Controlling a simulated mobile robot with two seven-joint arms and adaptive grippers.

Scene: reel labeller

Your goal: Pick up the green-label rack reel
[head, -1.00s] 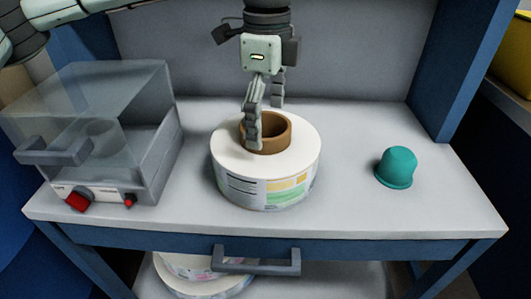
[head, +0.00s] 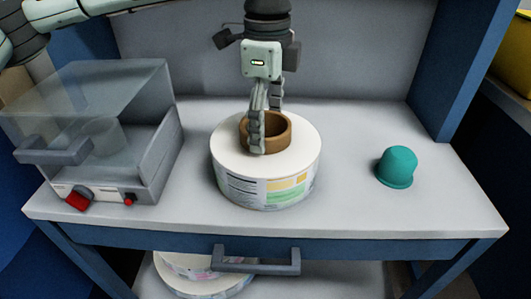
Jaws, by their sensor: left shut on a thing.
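A large white label reel (head: 230,160) with a brown core (head: 282,140) lies flat on the grey bench top, in the middle of the head view. Its printed side shows a yellow patch and a green patch. My left gripper (head: 263,138) points down at the core from above and is shut on the reel at its core. One finger shows in the core opening; the other is partly hidden behind it. The reel appears to rest on the bench. My right gripper is not in view.
A grey machine with a clear cover (head: 95,85) and red knobs stands at the left. A teal dome (head: 397,167) stands at the right. More reels (head: 205,278) lie on a lower shelf, partly hidden behind a drawer handle (head: 255,266). Blue posts frame the bench.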

